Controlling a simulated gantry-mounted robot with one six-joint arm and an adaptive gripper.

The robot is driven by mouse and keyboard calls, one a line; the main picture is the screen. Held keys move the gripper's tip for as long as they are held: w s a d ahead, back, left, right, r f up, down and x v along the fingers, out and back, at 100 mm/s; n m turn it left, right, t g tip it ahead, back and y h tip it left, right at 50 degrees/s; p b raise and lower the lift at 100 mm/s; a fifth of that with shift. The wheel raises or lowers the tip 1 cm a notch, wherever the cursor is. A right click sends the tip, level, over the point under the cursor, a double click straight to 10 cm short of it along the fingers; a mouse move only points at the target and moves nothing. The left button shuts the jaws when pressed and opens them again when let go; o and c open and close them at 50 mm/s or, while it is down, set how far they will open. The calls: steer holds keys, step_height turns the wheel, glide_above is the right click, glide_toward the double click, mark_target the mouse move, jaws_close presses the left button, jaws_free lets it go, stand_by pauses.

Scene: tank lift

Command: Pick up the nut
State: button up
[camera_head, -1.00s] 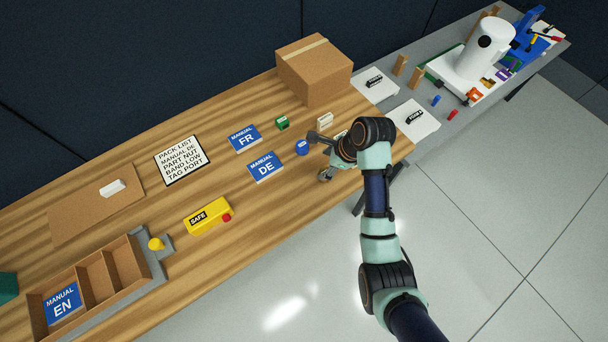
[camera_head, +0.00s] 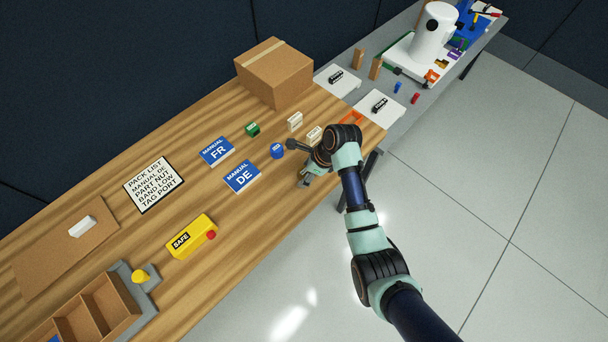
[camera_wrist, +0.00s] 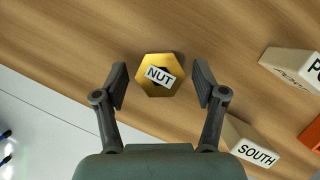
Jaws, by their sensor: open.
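The nut (camera_wrist: 153,86) is a gold hexagon with a white label reading NUT, lying flat on the wooden table. It shows in the wrist view between the two fingers of my gripper (camera_wrist: 160,84). The fingers are spread apart with a gap on each side of the nut, and none appears to touch it. The gripper's height above the table is hard to tell. In the head view my gripper (camera_head: 304,180) is over the table near its front edge, and I cannot make out the nut there.
A SOUTH block (camera_wrist: 254,143) and another pale block (camera_wrist: 290,68) stand right of my gripper in the wrist view. Blue manuals (camera_head: 241,176), a blue piece (camera_head: 277,150), a green piece (camera_head: 252,129) and a cardboard box (camera_head: 275,72) are nearby. The table's front edge is close.

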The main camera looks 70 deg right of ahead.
jaws_close()
stand_by(0.3)
steer(key=shift+r, duration=0.2)
step_height(320, 180, up, 20)
steer(key=p, duration=0.7)
